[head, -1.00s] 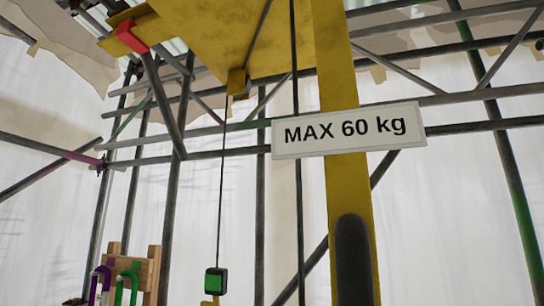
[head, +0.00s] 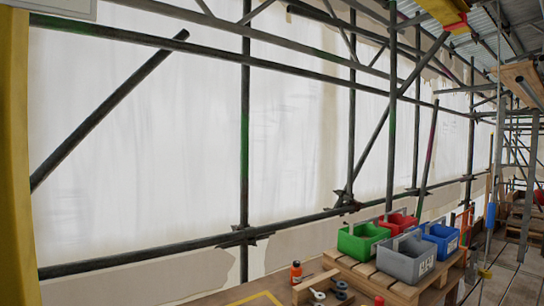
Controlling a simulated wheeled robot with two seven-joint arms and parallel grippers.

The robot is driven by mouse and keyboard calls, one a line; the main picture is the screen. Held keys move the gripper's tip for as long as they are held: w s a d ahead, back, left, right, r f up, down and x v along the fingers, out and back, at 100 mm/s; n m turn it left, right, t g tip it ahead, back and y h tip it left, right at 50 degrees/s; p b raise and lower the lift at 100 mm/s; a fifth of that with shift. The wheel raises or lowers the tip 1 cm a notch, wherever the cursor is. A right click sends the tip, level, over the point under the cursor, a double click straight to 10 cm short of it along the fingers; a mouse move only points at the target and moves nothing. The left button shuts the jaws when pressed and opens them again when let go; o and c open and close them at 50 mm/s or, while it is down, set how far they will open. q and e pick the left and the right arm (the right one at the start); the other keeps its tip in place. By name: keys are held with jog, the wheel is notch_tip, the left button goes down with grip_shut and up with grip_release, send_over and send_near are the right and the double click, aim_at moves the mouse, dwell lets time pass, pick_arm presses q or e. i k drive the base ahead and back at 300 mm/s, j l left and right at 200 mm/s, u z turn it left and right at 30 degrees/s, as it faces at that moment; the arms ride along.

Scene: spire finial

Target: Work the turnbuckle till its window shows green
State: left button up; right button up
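No turnbuckle and no green window can be made out in the head view. Neither of my grippers is in view. The yellow post (head: 18,160) stands at the left edge, and only the lower edge of a white sign (head: 62,8) shows at the top left.
A wooden pallet stand (head: 345,262) at the lower right bears a green crate (head: 362,244), a red crate (head: 397,222), a grey crate (head: 407,262) and a blue crate (head: 440,240). An orange bottle (head: 296,274) stands nearby. Scaffold tubes (head: 245,130) cross before white sheeting. A plank walkway (head: 505,285) runs right.

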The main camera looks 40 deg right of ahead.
aim_at(491, 206)
jog(key=k+l+z, duration=0.15)
jog(key=l+z, duration=0.3)
jog(key=k+l+z, duration=0.1)
jog(key=l+z, duration=0.4)
jog(key=l, duration=0.2)
jog(key=l+z, duration=0.45)
jog(key=l, duration=0.15)
jog(key=i+l+z, duration=0.2)
jog(key=l+z, duration=0.25)
jog(key=l, duration=0.15)
jog(key=i+l+z, duration=0.2)
jog(key=l+z, duration=0.3)
jog(key=i+l+z, duration=0.25)
jog(key=i, duration=0.35)
jog(key=i+z, duration=0.25)
jog(key=i, duration=0.95)
jog(key=i+l+u, duration=0.1)
jog(key=i, duration=0.5)
jog(key=i+l, duration=0.15)
jog(key=i, duration=0.45)
jog(key=i+u, duration=0.25)
jog(key=u, duration=0.15)
jog(key=i+l+u, duration=0.2)
jog(key=u, duration=0.2)
jog(key=i+l+u, duration=0.25)
jog(key=u, duration=0.15)
jog(key=i+l+u, duration=0.25)
jog(key=u, duration=0.15)
jog(key=i+l+u, duration=0.1)
jog(key=l+u, duration=0.3)
